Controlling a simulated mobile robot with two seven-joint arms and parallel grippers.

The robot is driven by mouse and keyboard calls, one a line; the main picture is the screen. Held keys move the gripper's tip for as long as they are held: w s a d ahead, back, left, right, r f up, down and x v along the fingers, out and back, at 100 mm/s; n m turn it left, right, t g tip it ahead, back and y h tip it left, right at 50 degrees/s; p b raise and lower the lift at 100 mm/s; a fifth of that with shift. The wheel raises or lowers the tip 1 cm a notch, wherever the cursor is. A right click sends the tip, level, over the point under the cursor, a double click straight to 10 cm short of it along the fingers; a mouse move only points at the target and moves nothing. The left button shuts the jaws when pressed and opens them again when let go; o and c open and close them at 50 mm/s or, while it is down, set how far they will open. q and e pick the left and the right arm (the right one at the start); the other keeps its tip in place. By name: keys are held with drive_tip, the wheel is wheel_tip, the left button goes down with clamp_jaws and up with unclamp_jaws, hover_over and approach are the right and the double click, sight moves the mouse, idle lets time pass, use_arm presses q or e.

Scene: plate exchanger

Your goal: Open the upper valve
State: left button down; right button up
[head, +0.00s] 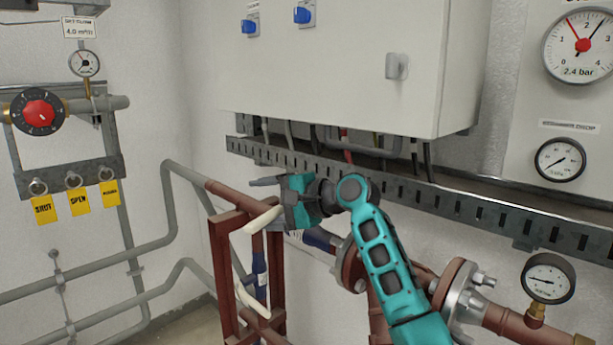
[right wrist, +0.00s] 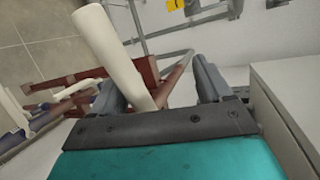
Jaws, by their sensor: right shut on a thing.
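The upper valve's long cream handle (head: 263,220) slants beside the dark red frame, at the left side of my right gripper. In the right wrist view the cream handle (right wrist: 112,52) runs up and left from between the fingers, close against the left finger. My right gripper (head: 268,204) is shut on this handle, and its teal body hides part of the valve behind it. A second cream handle (head: 251,302) sits lower, inside the frame. My left gripper is not in view.
The dark red frame (head: 222,270) stands below the gripper. A slotted cable tray (head: 470,207) and a white cabinet (head: 340,60) are just above it. Flanged pipes (head: 457,295) and a gauge (head: 548,278) are at the right. Grey pipes (head: 90,268) and yellow tags (head: 78,202) are at the left.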

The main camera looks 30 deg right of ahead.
drive_tip(key=shift+s+d+r+p, duration=0.3)
drive_tip(key=shift+s+d+r, duration=0.55)
drive_tip(key=shift+s+r, duration=0.15)
drive_tip(key=shift+c, duration=1)
drive_tip(key=shift+s+d, duration=1.3)
drive_tip(key=shift+s, duration=0.75)
approach(278, 210)
drive_tip(key=shift+s+d+f, duration=0.1)
drive_tip(key=shift+s+f, duration=0.1)
drive_tip(key=shift+s, duration=0.75)
